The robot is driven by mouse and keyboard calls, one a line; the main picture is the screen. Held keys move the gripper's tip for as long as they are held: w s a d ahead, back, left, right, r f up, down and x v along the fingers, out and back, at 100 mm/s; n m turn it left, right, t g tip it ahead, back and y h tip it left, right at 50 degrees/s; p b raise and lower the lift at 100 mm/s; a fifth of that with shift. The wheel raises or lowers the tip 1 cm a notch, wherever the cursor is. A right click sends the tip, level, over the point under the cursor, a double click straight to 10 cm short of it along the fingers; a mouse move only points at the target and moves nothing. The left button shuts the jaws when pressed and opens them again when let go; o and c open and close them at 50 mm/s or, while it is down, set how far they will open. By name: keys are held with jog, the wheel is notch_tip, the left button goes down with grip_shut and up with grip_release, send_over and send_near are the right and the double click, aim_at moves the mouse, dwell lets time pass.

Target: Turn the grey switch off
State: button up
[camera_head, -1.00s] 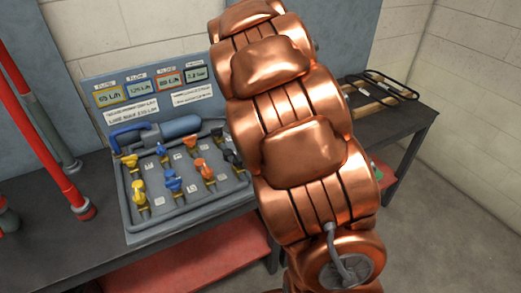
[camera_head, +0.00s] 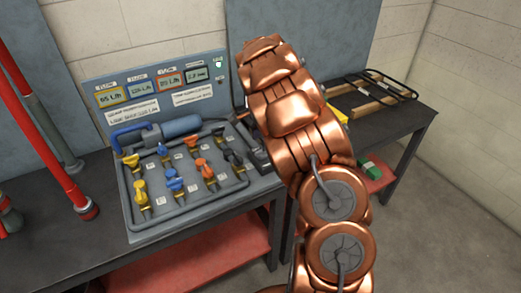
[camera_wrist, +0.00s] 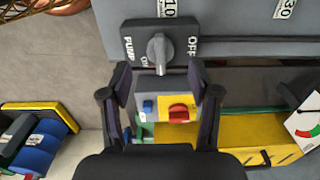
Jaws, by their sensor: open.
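The grey switch (camera_wrist: 159,52) is a rotary knob on a dark plate (camera_wrist: 184,27) in the wrist view. The plate is marked PUMP, ON and OFF. The knob's handle lies nearly upright in the picture; I cannot tell for sure which mark it points to. My gripper (camera_wrist: 159,77) is open, with one finger to each side of the knob's lower end and nothing between them. Whether the fingers touch the plate does not show. In the head view my copper arm hides the gripper.
A panel with several coloured valves (camera_head: 172,184) and displays (camera_head: 139,89) stands on the dark bench (camera_head: 90,225). In the wrist view, a red switch on a yellow plate (camera_wrist: 179,113), a yellow box (camera_wrist: 255,135), a gauge (camera_wrist: 306,122) and a blue item (camera_wrist: 38,150) lie near the gripper.

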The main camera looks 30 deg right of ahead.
aim_at(262, 152)
jog(key=shift+f+p, duration=0.75)
jog(key=shift+f, duration=1.95)
jog(key=c, duration=1.1)
jog(key=shift+f+n+b, duration=0.1)
jog(key=shift+n+b, duration=0.2)
jog(key=shift+b, duration=0.25)
jog(key=shift+c, duration=0.2)
jog(key=n+b, duration=0.2)
jog(key=b, duration=0.1)
jog(key=shift+f+n+b, duration=0.15)
jog(key=shift+n+b, duration=0.15)
jog(key=shift+n, duration=0.1)
jog(key=n+b, duration=0.5)
jog(key=shift+s, duration=0.15)
jog(key=n+b, duration=0.3)
jog(key=n, duration=0.2)
jog(key=shift+s+d, duration=0.1)
jog(key=shift+d, duration=0.05)
jog(key=shift+d+r+n+b, duration=0.15)
jog(key=shift+n+b, duration=0.25)
jog(key=shift+n, duration=0.75)
jog(key=shift+r+n+b, duration=0.15)
jog(key=shift+n+b, duration=0.25)
jog(key=shift+n, duration=0.75)
